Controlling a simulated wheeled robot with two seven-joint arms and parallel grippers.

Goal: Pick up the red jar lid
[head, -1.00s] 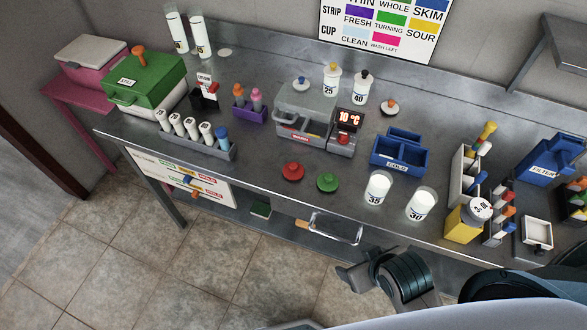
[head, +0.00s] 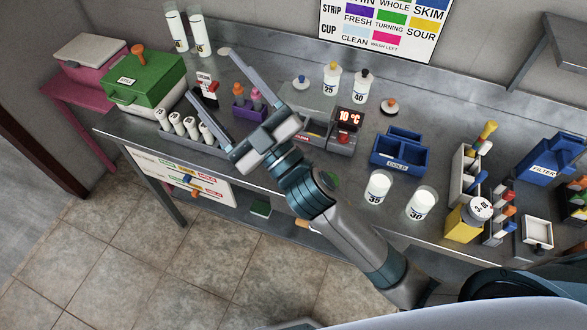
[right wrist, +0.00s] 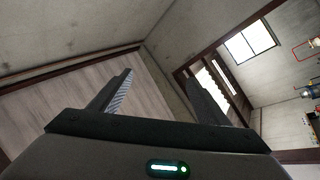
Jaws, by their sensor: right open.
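The red jar lid does not show now; my right wrist covers the spot near the bench's front edge where it lay in the earlier head view. My left gripper is out of view.
The metal bench (head: 290,205) is crowded. Around my right gripper are a green box (head: 150,85), a rack of white tubes (head: 185,125) and a purple holder (head: 245,110). A blue tray (head: 400,155) and white jars (head: 377,187) stand to the right.

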